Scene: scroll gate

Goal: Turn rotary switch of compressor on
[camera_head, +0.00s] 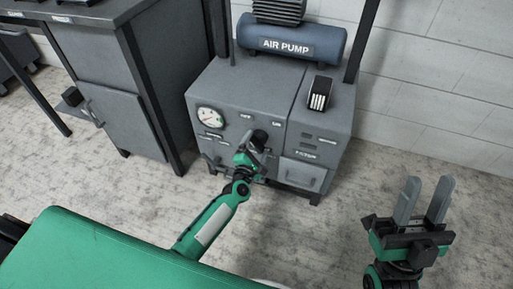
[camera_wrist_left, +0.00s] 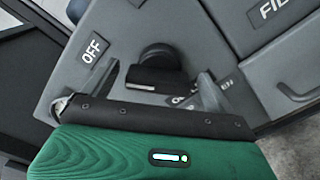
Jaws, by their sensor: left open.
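The compressor (camera_head: 238,92) is a grey cabinet with a blue tank marked AIR PUMP on top. Its black rotary switch (camera_head: 259,136) is on the front panel, below small labels at its left and right. In the left wrist view the switch (camera_wrist_left: 158,62) shows as a dark round knob with a bar; a label beside it reads OFF (camera_wrist_left: 95,47). My left gripper (camera_head: 249,141) is open at the panel, its fingers on either side of the knob in the left wrist view; contact cannot be told. My right gripper (camera_head: 424,203) is open and empty, away from the compressor.
A pressure gauge (camera_head: 209,116) is on the panel left of the switch. A drawer or door with a handle (camera_head: 304,174) is at lower right. A dark workbench (camera_head: 103,70) stands at left. The floor at right is clear.

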